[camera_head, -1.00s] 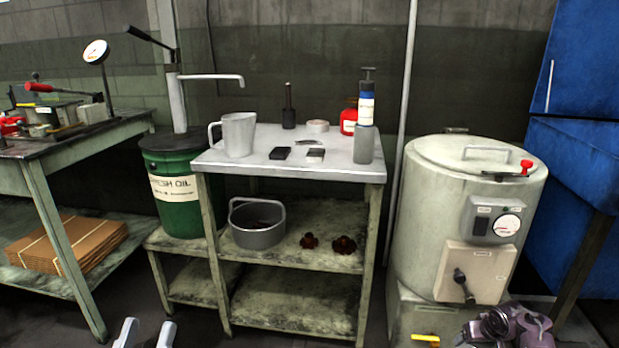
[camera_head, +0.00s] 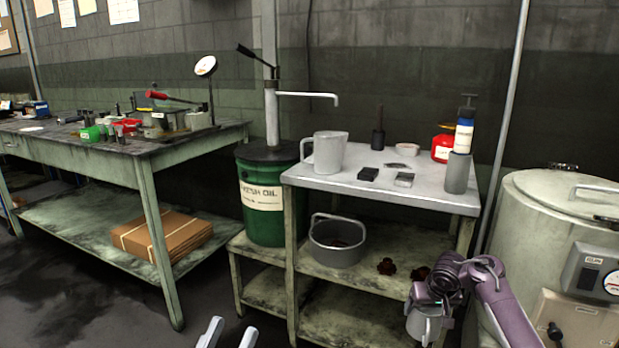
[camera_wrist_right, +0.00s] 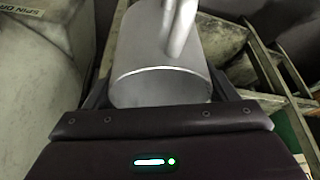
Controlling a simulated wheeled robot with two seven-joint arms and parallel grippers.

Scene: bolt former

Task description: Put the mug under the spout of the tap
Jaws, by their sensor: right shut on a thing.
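A grey metal mug (camera_head: 424,324) is in my right gripper (camera_head: 436,300), low in front of the bench's right side. In the right wrist view the mug (camera_wrist_right: 160,60) sits between the two fingers of the gripper (camera_wrist_right: 160,88), its handle toward the top. The tap is a hand pump with a horizontal spout (camera_head: 308,95) on a green oil drum (camera_head: 262,215). The spout's tip bends down above a large grey jug (camera_head: 327,152) on the bench top. My left gripper (camera_head: 228,336) is at the bottom edge, its fingertips apart and empty.
The bench top (camera_head: 400,197) also holds dark blocks, a red can (camera_head: 443,147) and a pump bottle (camera_head: 460,150). A grey bucket (camera_head: 337,243) stands on its shelf. A large drum machine (camera_head: 540,220) is at the right, a long workbench (camera_head: 100,150) at the left.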

